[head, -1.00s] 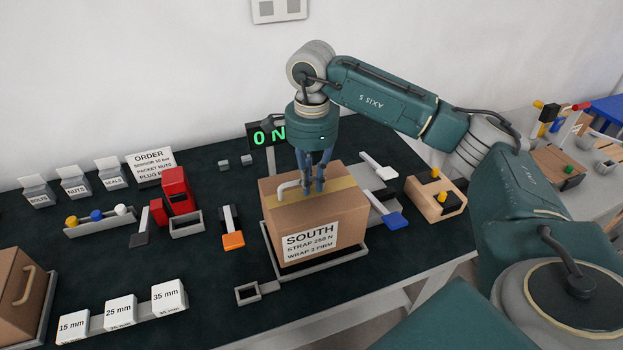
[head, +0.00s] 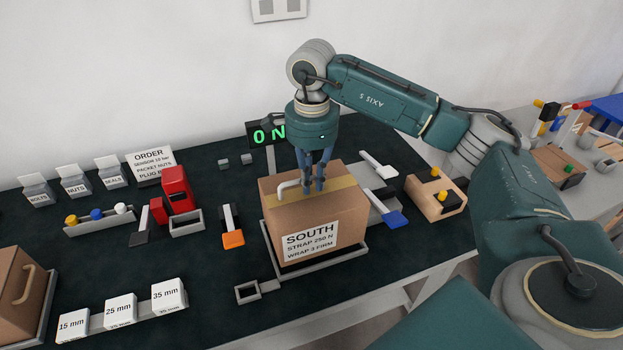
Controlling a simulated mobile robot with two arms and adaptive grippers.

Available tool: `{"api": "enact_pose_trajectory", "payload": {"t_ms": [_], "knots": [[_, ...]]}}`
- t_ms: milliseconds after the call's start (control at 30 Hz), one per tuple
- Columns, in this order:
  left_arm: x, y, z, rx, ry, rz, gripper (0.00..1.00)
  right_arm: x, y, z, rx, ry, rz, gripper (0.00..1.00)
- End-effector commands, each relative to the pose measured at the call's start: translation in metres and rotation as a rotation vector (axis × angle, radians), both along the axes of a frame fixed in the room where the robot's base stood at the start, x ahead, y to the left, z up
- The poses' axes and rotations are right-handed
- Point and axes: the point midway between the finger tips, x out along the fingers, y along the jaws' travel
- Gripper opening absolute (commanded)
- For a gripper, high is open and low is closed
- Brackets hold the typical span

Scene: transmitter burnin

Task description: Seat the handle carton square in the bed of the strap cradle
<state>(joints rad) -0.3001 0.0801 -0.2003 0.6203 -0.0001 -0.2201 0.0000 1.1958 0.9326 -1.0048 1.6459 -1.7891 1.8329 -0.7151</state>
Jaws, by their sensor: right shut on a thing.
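The handle carton (head: 345,215) is a brown box with tan tape, a pale handle on top and a label reading "SOUTH, STRAP 250 N, WRAP 3 FIRM". It sits at or just over the bed of the strap cradle (head: 322,258), a grey-rimmed frame on the bench. I cannot tell whether its bottom touches the bed all round. My right gripper (head: 314,188) points down at the carton's top and is shut on the handle (head: 288,187); the fingertips partly hide it. My left gripper is not in view.
A display (head: 268,135) reading "0 N" stands behind the carton. An orange-ended tool (head: 233,239) lies left of it, blue and white levers (head: 393,219) right. A wooden block (head: 436,196) stands farther right. Another carton (head: 18,295) is at the far left.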

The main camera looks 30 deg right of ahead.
Motion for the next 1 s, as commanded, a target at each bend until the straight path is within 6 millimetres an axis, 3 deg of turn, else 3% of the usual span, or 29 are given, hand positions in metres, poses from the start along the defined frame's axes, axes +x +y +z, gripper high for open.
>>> {"api": "enact_pose_trajectory", "payload": {"t_ms": [500,1000], "knots": [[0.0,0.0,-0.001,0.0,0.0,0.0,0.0,0.002,0.0,0.003,0.002,-0.007,-0.001,0.0],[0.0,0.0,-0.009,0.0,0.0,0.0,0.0,0.002,0.0,-0.008,0.002,-0.007,0.0,0.0]]}}
